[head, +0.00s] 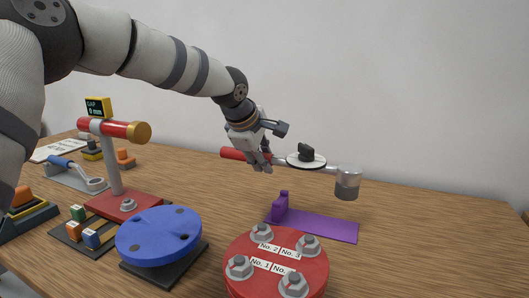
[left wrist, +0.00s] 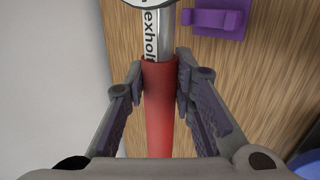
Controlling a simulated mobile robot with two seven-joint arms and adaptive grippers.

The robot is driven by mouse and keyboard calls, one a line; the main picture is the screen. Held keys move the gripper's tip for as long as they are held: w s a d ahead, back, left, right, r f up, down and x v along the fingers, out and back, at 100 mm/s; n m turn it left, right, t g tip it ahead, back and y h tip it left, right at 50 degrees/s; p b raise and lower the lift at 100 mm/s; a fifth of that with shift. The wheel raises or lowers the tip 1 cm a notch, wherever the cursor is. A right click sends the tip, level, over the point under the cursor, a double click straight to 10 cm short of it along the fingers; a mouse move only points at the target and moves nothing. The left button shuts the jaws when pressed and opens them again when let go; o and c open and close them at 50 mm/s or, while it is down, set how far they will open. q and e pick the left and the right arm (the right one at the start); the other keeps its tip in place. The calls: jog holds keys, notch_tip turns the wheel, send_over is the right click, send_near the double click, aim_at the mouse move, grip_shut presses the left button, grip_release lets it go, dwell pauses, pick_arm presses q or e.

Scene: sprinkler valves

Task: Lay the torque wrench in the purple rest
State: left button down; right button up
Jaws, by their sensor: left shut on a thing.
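The torque wrench (head: 348,181) has a red handle, a round white dial and a grey socket head at its right end. My left gripper (head: 261,161) is shut on its red handle and holds it level above the table. In the left wrist view the gripper (left wrist: 160,85) has a finger on each side of the red handle (left wrist: 160,110). The purple rest (head: 320,225) lies on the table below and to the right of the gripper, with an upright cradle at its left end. Part of it shows in the left wrist view (left wrist: 217,20). My right gripper is not in view.
A red flange with several bolts (head: 276,265) stands in front of the rest. A blue disc (head: 158,235) is left of it. A red-based stand (head: 115,165) carries a red cylinder and a gap display. The table's right side is clear.

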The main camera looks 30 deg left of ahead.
pick_arm(q)
jog(key=shift+w+f, duration=0.1)
jog(key=shift+f, duration=3.05)
jog(key=shift+f, duration=1.15)
jog(key=c, duration=1.3)
grip_release()
jog(key=shift+s+f, duration=0.2)
jog(key=v, duration=1.2)
jog(key=shift+r, duration=0.1)
